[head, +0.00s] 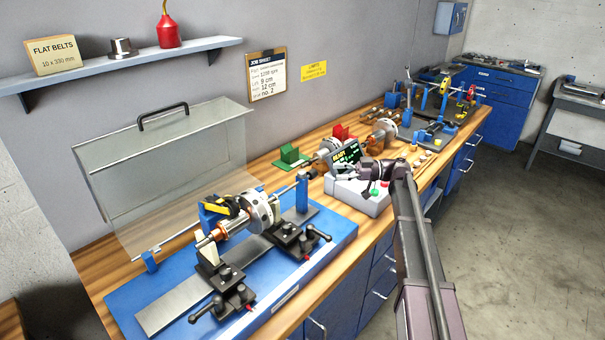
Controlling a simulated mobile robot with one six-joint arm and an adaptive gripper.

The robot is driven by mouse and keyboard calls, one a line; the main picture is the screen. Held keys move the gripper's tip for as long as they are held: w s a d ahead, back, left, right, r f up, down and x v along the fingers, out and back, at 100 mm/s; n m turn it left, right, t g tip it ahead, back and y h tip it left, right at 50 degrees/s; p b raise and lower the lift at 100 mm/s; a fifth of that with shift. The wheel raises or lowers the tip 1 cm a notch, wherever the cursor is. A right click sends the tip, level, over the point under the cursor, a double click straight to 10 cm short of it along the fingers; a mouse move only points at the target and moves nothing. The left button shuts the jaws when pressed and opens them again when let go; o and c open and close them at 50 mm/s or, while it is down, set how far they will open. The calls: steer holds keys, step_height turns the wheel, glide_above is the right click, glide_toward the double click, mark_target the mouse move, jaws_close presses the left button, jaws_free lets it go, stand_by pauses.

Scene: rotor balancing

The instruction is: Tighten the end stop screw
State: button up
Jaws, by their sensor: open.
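The balancing machine has a long blue base (130,318) on the wooden bench. A rotor (258,210) with a silver disc and copper-coloured part lies across its supports. A blue upright post (302,194) stands at the machine's far right end, seemingly the end stop; its screw is too small to make out clearly. My arm reaches in from the lower right. My gripper (335,170) is right of the post, in front of the display, and looks apart from it. Its fingers are small and partly lost against the clutter; it is open, with nothing visible held.
A clear hinged guard (170,165) stands raised behind the machine. Black clamp supports with lever handles (318,233) stick out at the front. A grey control box (358,196) with a display (347,153) lies below my gripper.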

mark_target(303, 172)
steer(key=a, duration=0.3)
steer(key=s+a, duration=0.1)
steer(key=a, duration=0.7)
steer(key=shift+s+a, duration=0.15)
steer(key=shift+s, duration=0.05)
jaws_close()
